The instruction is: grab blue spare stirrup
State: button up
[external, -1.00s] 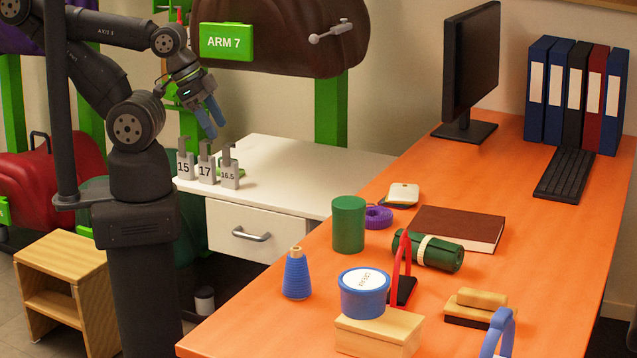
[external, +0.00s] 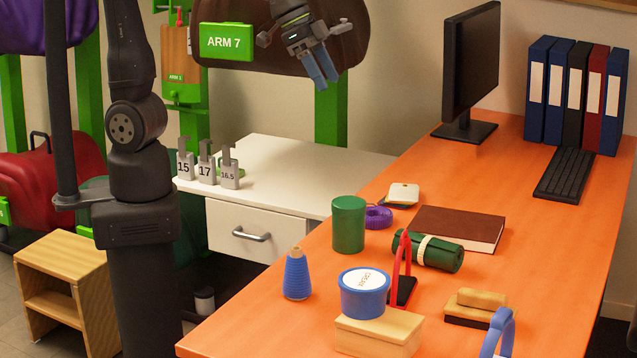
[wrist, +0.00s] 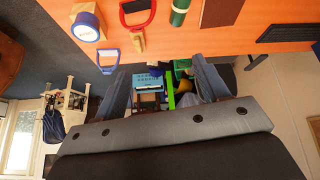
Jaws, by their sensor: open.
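A blue stirrup (external: 499,330) stands near the front right edge of the orange desk; the bottom of the picture cuts it off. It also shows in the wrist view (wrist: 107,60), at the upper left, beyond my left finger. My gripper (external: 325,82) is open and empty, up in the air in front of the brown saddle, well away from the blue stirrup. In the wrist view its two fingers (wrist: 165,80) stand wide apart with only distant background between them. A red stirrup (external: 400,265) stands on a black base farther back on the desk.
On the orange desk (external: 270,335) stand a blue tub (external: 363,294) on a wooden box (external: 378,334), a brush (external: 476,307), a green roll (external: 425,250), a green cylinder (external: 348,224) and a blue cone (external: 297,275). A monitor (external: 470,75) stands at the back.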

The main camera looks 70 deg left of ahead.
jog(key=w+d, duration=0.5)
jog(key=d, duration=0.6)
jog(key=m+g+h, duration=0.1)
jog(key=m+h, duration=0.1)
jog(key=m, duration=0.1)
send_over(501, 312)
jog(key=s+a, duration=0.2)
jog(key=a, duration=0.2)
notch_tip(501, 312, down, 21)
jog(key=shift+x, duration=2.75)
jog(key=shift+d+r, duration=0.1)
jog(key=shift+d, duration=0.1)
grip_shut()
